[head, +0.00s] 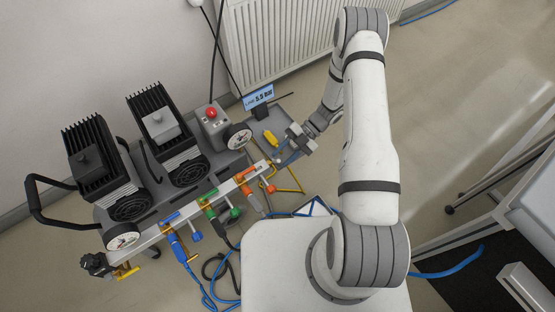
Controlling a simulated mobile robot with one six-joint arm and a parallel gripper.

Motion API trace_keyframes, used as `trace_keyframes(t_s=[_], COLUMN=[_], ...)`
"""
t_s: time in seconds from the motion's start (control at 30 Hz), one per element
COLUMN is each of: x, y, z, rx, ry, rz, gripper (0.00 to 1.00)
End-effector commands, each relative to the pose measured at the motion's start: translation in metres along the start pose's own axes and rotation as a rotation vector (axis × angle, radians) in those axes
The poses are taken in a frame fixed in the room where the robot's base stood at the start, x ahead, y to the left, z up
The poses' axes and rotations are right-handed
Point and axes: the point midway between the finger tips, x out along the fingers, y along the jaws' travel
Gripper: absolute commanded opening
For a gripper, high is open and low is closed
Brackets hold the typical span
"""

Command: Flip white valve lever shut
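The valve manifold (150,234) is a pale bar running diagonally in front of a grey compressor unit. Blue (170,217), green (208,196) and orange (240,176) valve parts sit along it. A white valve lever cannot be picked out for certain; small pale parts show near the bar's right end, close to my gripper. My gripper (290,143) is at the end of the folded arm, just right of and above that end of the bar. Its fingers point left and down. They are too small to tell whether they are open or touching anything.
The compressor has two black finned motors (88,150) (160,118), pressure gauges (122,236) (238,136), a red button (211,113) and a small display (258,97). Blue hoses (206,296) hang in front. A radiator (275,38) stands behind.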

Motion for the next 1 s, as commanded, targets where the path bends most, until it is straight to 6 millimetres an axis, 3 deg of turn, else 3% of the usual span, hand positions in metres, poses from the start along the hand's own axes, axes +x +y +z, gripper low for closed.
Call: trace_keyframes(t_s=[0.1,0.3,0.6,0.73,0.87,1.0], x=[-0.023,-0.045,-0.049,-0.051,-0.068,-0.101], y=[0.000,-0.001,-0.001,0.002,0.016,0.045], z=[0.000,-0.001,-0.001,-0.004,-0.023,-0.066], rx=[0.000,0.000,0.001,-0.012,-0.111,-0.343], ry=[-0.002,0.001,0.002,-0.001,-0.023,-0.065], rz=[0.002,-0.001,-0.001,-0.005,-0.034,-0.104], gripper=[0.35,0.35,0.35,0.26,0.15,0.04])
